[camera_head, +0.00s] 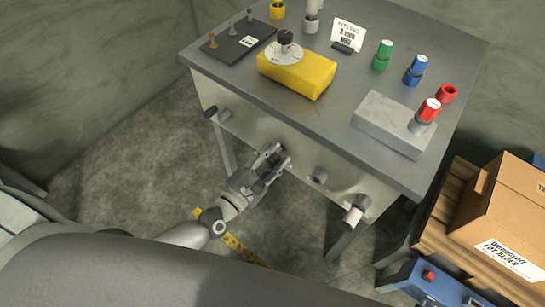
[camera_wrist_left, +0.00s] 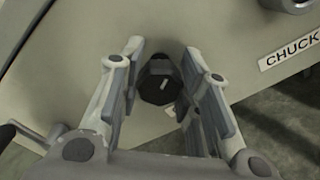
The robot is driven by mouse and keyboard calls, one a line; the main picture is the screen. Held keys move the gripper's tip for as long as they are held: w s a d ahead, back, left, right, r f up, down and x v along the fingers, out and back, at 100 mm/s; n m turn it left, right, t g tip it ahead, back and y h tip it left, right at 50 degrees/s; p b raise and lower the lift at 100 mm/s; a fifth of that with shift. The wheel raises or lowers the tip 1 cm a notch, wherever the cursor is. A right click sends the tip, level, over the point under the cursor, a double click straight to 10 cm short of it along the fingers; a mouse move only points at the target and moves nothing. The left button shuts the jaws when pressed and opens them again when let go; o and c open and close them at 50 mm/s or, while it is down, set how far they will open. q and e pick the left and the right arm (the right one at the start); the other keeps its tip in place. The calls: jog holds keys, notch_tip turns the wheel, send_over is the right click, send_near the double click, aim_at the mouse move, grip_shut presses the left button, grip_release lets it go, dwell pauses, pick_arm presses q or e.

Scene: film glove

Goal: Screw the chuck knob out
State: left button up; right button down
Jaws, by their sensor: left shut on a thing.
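My left gripper (camera_head: 268,164) is at the front panel of the workbench, low in the middle of the head view. Its fingers, seen in the left wrist view (camera_wrist_left: 157,88), are shut on a dark faceted knob (camera_wrist_left: 158,82) on the panel. A white label reading CHUCK (camera_wrist_left: 290,50) is to the right of this knob, below a grey round knob at the top right edge. A scrap of another white label shows by the right finger. I cannot tell for certain which knob the CHUCK label names. My right gripper is not in view.
Other panel fittings are a dark-tipped handle (camera_head: 211,112), a grey knob (camera_head: 320,175) and a pale-ended knob (camera_head: 354,212). The bench top (camera_head: 335,118) carries a yellow block (camera_head: 297,76), a grey block (camera_head: 385,122) and coloured knobs. A cardboard box (camera_head: 505,205) stands at right.

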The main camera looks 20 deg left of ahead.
pick_arm(q)
jog(key=shift+r, duration=0.15)
jog(key=o, duration=0.6)
jog(key=shift+w, duration=0.1)
jog(key=o, duration=0.4)
jog(key=v, duration=1.2)
